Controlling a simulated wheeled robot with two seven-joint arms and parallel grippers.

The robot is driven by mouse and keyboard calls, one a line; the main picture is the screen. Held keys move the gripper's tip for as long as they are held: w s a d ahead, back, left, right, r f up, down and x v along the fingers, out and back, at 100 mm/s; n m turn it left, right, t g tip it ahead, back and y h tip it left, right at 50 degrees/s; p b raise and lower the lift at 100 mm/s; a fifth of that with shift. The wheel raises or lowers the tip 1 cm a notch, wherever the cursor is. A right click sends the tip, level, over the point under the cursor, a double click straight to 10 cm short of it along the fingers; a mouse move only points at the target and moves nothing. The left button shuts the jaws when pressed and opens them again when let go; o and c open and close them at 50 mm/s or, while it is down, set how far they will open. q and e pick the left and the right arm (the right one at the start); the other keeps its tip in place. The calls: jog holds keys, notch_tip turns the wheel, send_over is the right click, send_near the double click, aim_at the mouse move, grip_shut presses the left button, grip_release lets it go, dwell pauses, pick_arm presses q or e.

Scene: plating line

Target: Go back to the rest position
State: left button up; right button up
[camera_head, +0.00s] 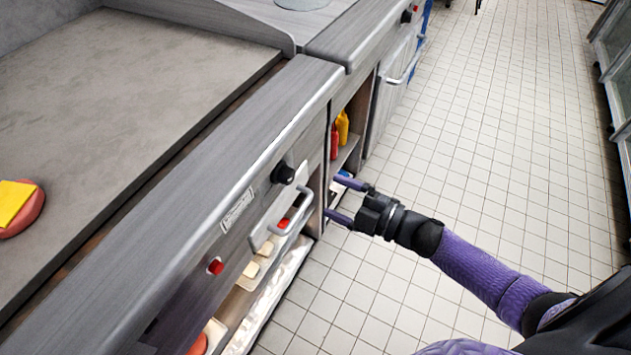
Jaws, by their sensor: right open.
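My right gripper (336,200) is open, with its two purple fingers apart and nothing between them. It is in front of the counter's lower shelves, over the tiled floor, near a steel handle (293,213). Its purple and black arm (478,266) comes in from the lower right. My left gripper is not in this view.
The counter (262,118) with a flat griddle (110,95) fills the left. A round patty with a yellow slice (14,200) lies on the griddle. Red (334,142) and yellow (343,127) bottles stand on a shelf below. The tiled floor (500,130) at right is clear.

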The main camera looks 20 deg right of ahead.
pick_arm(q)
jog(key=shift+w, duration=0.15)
pick_arm(e)
jog(key=shift+s+d, duration=0.2)
jog(key=shift+s, duration=0.05)
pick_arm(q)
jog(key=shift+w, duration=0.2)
